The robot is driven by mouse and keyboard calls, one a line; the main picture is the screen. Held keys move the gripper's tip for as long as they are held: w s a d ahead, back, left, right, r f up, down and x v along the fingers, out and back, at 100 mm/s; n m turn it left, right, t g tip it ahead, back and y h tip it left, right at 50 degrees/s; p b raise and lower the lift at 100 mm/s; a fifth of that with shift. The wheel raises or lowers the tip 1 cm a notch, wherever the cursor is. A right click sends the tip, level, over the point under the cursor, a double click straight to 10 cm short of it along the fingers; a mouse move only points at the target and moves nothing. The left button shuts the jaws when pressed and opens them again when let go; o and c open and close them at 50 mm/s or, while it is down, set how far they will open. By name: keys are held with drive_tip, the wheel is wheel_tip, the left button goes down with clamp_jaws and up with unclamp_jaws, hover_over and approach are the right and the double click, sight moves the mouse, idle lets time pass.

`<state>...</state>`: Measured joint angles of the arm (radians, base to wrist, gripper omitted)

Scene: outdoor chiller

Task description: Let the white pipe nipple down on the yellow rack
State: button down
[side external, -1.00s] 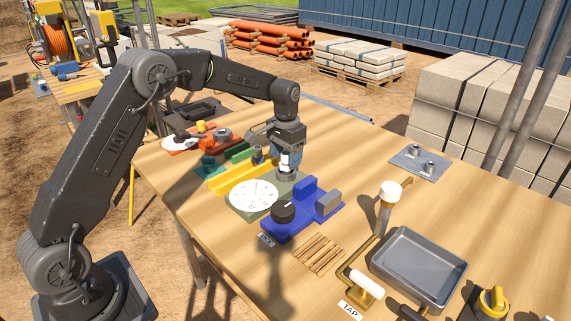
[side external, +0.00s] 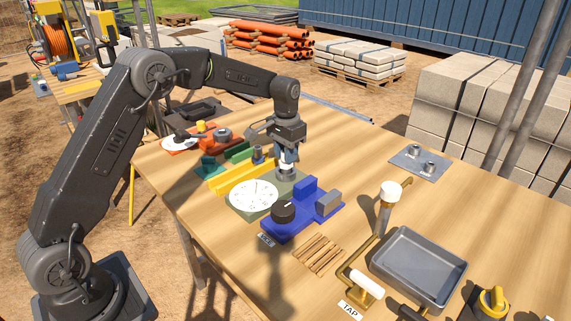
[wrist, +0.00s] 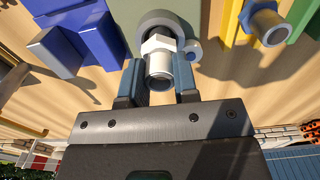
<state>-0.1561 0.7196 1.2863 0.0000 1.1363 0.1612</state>
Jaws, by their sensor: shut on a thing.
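The white pipe nipple (wrist: 158,62) is between the two blue fingers of my gripper (wrist: 158,72), which is shut on it. It has a hex collar and an open pipe end toward the wrist camera. In the side view my gripper (side external: 287,156) holds it over a grey round socket (side external: 286,174) on the green dial plate; I cannot tell whether the nipple touches the socket. The yellow rack (side external: 236,180) lies to the left of my gripper in the side view and at upper right in the wrist view (wrist: 226,28). A blue-grey nipple (wrist: 266,22) stands by it.
A white dial (side external: 253,196) lies in front of the socket. A blue fixture (side external: 304,215) with a black knob stands closer to the camera. Green blocks (side external: 238,152) sit behind the rack. A grey tray (side external: 420,262) and brass tap pipework are at right. Bare wood lies right of my gripper.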

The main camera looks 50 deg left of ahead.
drive_tip(key=shift+r, duration=3.2)
drive_tip(key=c, duration=1.4)
unclamp_jaws()
drive_tip(key=shift+c, duration=0.2)
clamp_jaws()
